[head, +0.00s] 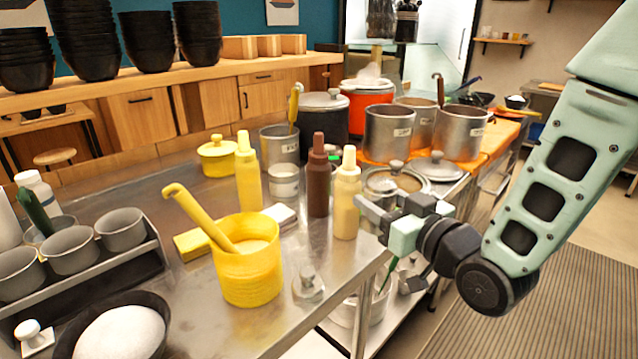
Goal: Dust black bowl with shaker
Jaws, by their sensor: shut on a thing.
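The black bowl (63,349) is at the bottom left on the steel table, filled with a smooth white mound and cut off by the picture's lower edge. My gripper (364,208) is at the table's right edge, shut on a pale cream bottle (346,212) with a pointed cap. The bottle is upright; its far side and the exact finger contact are hard to see. Whether its base touches the table is unclear. No other object clearly reads as a shaker.
A yellow pot with a ladle (249,277) stands between bowl and gripper. Yellow (248,178) and brown (318,185) bottles stand left of my gripper. A small metal lid (308,285) lies in front. A rack of grey cups (121,230) is at left. Steel pots (388,135) stand behind.

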